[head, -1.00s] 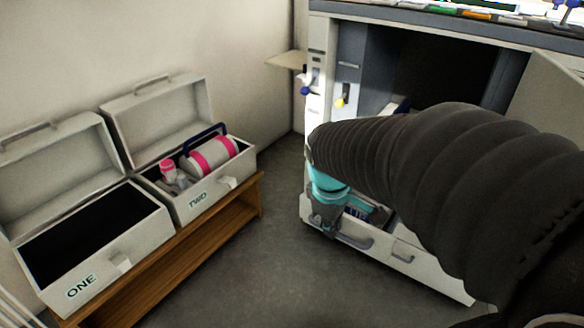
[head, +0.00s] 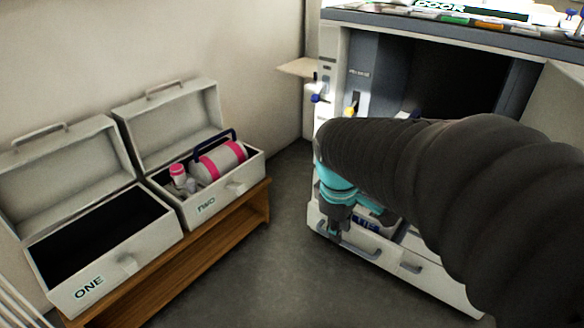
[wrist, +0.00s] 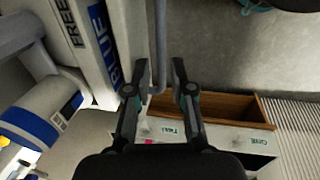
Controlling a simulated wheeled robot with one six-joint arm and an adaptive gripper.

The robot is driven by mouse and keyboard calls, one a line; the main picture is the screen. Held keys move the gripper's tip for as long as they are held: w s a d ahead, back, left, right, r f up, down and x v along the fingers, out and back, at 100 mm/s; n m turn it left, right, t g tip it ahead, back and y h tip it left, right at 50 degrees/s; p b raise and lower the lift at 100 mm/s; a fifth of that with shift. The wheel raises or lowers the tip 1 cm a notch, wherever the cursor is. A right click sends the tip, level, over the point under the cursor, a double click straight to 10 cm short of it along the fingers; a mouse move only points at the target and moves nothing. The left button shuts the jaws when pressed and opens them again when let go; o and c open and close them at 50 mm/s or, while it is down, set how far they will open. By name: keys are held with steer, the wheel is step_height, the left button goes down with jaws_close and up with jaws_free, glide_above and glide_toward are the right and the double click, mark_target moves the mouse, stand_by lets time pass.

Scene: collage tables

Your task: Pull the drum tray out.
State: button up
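A pale tray or drawer (head: 400,264) with a grey loop handle (head: 357,245) stands low at the front of the white cabinet. In the wrist view its edge carries "FREE" and "BLUE" labels (wrist: 108,50), and a white drum with blue bands (wrist: 30,122) lies at left. My gripper (head: 334,236) is at the left end of the handle. In the wrist view my gripper (wrist: 161,66) is open, one finger on each side of the handle bar (wrist: 158,42), with gaps showing. Contact cannot be told. My dark arm hides much of the cabinet front.
Open boxes marked ONE (head: 88,288) and TWO (head: 206,205) stand on a wooden bench (head: 215,240) at left. TWO holds a white and pink drum (head: 219,160) and a small bottle (head: 178,175). Clear floor (head: 270,275) lies between bench and cabinet.

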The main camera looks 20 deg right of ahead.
step_height(320, 180, up, 9)
steer(key=s+a, duration=0.1)
steer(key=shift+a+r, duration=0.2)
steer(key=shift+a, duration=0.05)
steer(key=s+a+f+m+t+y+p, duration=0.1)
steer(key=s+a+f+m+t+p, duration=0.1)
steer(key=s+a+m+t+p, duration=0.1)
steer(key=s+a+m+t, duration=0.1)
steer(key=s+a+m, duration=0.1)
steer(key=s+m, duration=0.1)
steer(key=shift+s+m+y, duration=0.3)
steer(key=shift+m+y, duration=0.1)
steer(key=shift+m, duration=0.3)
steer(key=shift+a, duration=0.1)
